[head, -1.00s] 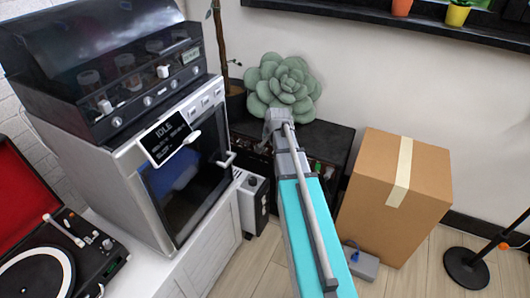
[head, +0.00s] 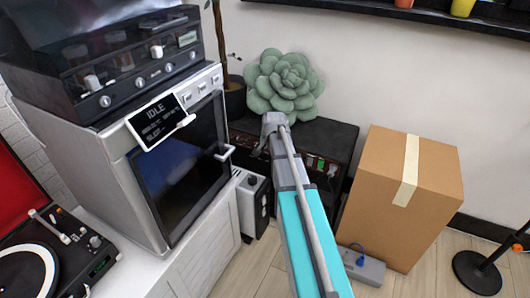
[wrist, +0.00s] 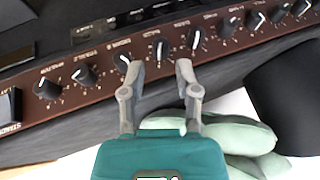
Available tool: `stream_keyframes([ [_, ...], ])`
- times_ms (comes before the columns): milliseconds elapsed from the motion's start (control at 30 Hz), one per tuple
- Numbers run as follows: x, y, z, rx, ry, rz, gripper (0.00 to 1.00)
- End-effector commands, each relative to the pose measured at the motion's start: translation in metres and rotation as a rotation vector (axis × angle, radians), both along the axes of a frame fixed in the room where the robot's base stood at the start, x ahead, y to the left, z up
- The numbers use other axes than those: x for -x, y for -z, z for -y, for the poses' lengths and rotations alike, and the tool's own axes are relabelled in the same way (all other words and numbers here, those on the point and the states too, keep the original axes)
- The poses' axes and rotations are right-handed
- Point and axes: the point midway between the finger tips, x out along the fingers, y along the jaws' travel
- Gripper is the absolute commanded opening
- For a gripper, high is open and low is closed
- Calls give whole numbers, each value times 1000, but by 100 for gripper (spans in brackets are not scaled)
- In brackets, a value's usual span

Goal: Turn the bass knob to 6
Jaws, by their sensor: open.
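The dark amplifier (head: 335,137) stands on the floor by the wall, its front partly hidden by my arm in the head view. In the wrist view its brown control panel (wrist: 105,60) runs slantwise with a row of several black knobs. Labels are too small to read surely, so I cannot confirm which is bass. My gripper (wrist: 160,67) is open, its two grey fingers apart on either side of one knob (wrist: 161,50) with a white pointer line. Contact does not show. In the head view my gripper (head: 270,124) is small and its fingers are unclear.
A green succulent-shaped cushion (head: 284,84) sits on the amplifier and shows close to my gripper in the wrist view (wrist: 225,135). A cardboard box (head: 385,205) stands to the right. A white-and-black unit (head: 250,203) and an oven-like machine (head: 185,170) are left.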

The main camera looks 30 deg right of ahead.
Motion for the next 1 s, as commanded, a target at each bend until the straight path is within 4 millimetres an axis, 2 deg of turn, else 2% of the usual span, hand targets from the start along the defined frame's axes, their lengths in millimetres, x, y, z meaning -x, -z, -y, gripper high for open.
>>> stream_keyframes([
  [100,-6,14,1,0,0,0,42],
  [400,-16,30,4,0,0,0,42],
  [900,-18,33,4,0,1,0,42],
  [933,-18,33,4,0,1,-1,40],
  [1000,-18,33,4,0,1,-1,27],
])
